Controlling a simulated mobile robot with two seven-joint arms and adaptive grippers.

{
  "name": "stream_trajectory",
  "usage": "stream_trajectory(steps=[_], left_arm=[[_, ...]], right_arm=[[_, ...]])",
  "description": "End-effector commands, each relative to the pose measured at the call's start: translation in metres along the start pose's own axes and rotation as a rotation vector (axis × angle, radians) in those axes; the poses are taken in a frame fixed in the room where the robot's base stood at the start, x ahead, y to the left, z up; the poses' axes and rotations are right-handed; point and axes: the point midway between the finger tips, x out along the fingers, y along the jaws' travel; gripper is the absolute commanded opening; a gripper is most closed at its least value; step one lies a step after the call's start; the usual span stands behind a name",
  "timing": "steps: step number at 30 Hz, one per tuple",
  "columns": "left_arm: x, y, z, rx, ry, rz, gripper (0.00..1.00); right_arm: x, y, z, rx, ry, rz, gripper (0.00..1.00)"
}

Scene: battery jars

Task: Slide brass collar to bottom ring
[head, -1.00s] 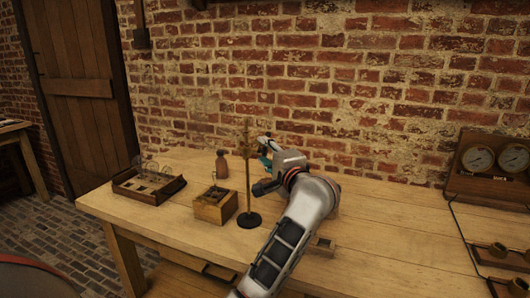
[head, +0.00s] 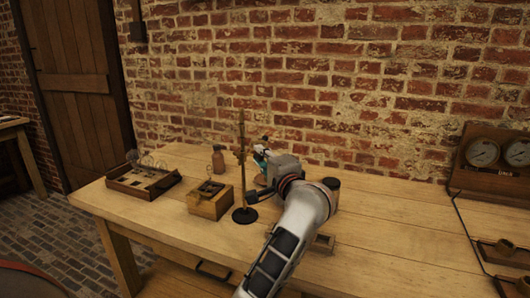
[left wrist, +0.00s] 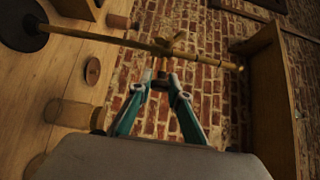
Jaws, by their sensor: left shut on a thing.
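A thin brass rod (head: 241,125) stands upright on a round black base (head: 245,215) on the bench. The brass collar (head: 241,154) is around the rod, roughly midway up. In the left wrist view the rod (left wrist: 110,40) runs across the picture, with the base (left wrist: 22,25) at left and the collar (left wrist: 166,46) ahead of the fingers. My left gripper (head: 258,154), with teal fingers, is to the right of the rod. In the left wrist view its fingertips (left wrist: 161,80) are shut on a small dark part at the collar. I cannot make out the bottom ring.
A wooden box (head: 209,203) stands close to the left of the base. A wooden tray (head: 143,182) with glass jars is farther left, and a brown bottle (head: 218,160) stands behind. A dark cylinder (head: 331,186) is right of my wrist. The brick wall is close behind.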

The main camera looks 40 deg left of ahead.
Motion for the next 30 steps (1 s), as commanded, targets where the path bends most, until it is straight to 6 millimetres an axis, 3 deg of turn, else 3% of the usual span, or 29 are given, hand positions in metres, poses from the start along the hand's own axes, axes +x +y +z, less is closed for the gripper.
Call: stream_trajectory(steps=[1,5,10,11,12,13,23,30], left_arm=[[0.001,0.013,-0.001,0.008,-0.001,0.006,0.00],[0.000,0.010,0.000,0.003,-0.001,0.006,0.00],[0.000,0.011,0.000,0.002,0.000,0.009,0.00],[0.000,0.011,0.000,0.002,0.000,0.010,0.23],[0.000,0.011,0.000,0.002,0.000,0.010,0.33],[0.000,0.011,0.000,0.002,0.000,0.009,0.35],[-0.001,0.007,0.000,0.001,0.000,0.002,0.35],[-0.028,0.007,-0.001,-0.001,0.003,0.006,0.35]], right_arm=[[0.003,-0.001,-0.002,-0.002,0.007,-0.003,0.28],[0.004,0.003,-0.019,-0.009,0.038,0.000,0.28],[0.004,0.002,-0.018,-0.008,0.035,-0.001,0.28],[0.004,0.002,-0.017,-0.007,0.033,-0.001,0.28],[0.004,0.001,-0.016,-0.007,0.031,-0.002,0.28],[0.004,0.001,-0.015,-0.006,0.028,-0.002,0.28],[0.003,0.002,-0.012,0.003,0.020,0.004,0.28],[0.003,0.002,-0.012,0.000,0.022,0.002,0.28]])
